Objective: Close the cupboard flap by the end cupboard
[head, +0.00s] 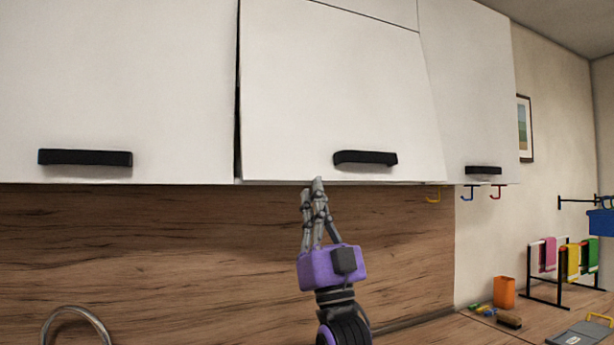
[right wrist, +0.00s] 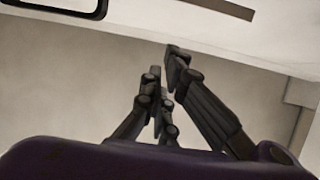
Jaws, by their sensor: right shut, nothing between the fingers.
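The cupboard flap (head: 335,95) is a white panel with a black bar handle (head: 365,158) near its lower edge. It stands slightly ajar, with a dark gap along its left side. The end cupboard (head: 475,85) is to its right, with its own short black handle (head: 483,170). My right gripper (head: 316,184), purple with grey fingers, is shut and empty, its tips at the flap's lower edge, left of the handle. In the right wrist view the fingertips (right wrist: 165,60) are close under a pale panel edge; contact is unclear. My left gripper is out of view.
Another white cupboard (head: 120,80) is at the left. Coloured hooks (head: 469,192) hang under the right end. On the worktop at right are an orange cup (head: 504,292), a brush (head: 508,321) and a black rack (head: 545,270) with coloured items. A metal tap arc (head: 75,312) rises lower left.

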